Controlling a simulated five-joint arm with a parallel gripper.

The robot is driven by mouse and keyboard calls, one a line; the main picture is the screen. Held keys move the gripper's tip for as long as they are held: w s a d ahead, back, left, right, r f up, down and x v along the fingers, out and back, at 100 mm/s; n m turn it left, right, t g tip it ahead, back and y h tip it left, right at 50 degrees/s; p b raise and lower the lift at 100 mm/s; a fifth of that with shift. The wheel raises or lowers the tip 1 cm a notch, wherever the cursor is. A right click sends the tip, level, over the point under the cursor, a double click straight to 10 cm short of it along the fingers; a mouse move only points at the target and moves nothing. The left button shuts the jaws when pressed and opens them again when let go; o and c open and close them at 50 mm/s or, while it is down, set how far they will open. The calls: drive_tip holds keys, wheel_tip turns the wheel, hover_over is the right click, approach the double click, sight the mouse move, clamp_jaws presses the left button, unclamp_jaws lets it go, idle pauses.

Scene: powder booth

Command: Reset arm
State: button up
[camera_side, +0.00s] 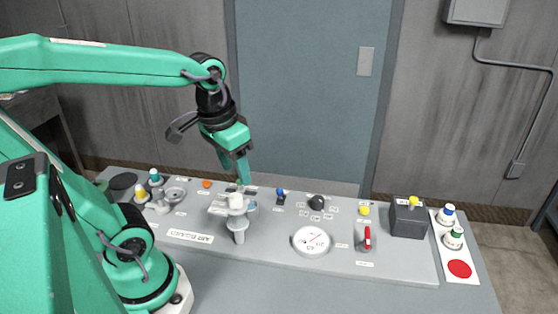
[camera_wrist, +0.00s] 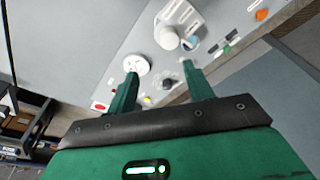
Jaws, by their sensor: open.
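My gripper (camera_side: 243,180) hangs from my green arm, pointing down above the grey air board (camera_side: 270,258). Its two green fingers are apart with nothing between them, also seen in the wrist view (camera_wrist: 160,71). In the side view the fingertips are just above and behind a white upright fitting (camera_side: 238,218) on the board. I cannot tell from this angle whether they touch it. In the wrist view the white fitting (camera_wrist: 167,37) lies beyond the fingertips, and a round white gauge is near the left-hand fingertip in the picture.
The board carries a round gauge (camera_side: 311,241), a red lever (camera_side: 367,238), a dark box (camera_side: 408,221) and several small knobs. A blue-grey door (camera_side: 305,90) stands behind. Space above the board's right half is clear.

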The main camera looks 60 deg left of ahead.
drive_tip(key=shift+s+d+r+m+t, duration=0.25)
drive_tip(key=shift+d+r+m+t, duration=0.15)
drive_tip(key=shift+d+t, duration=0.35)
drive_tip(key=shift+s+d+r+m+t, duration=0.2)
drive_tip(key=shift+d+r+m+t, duration=0.25)
drive_tip(key=shift+t, duration=0.5)
drive_tip(key=shift+d+f, duration=0.1)
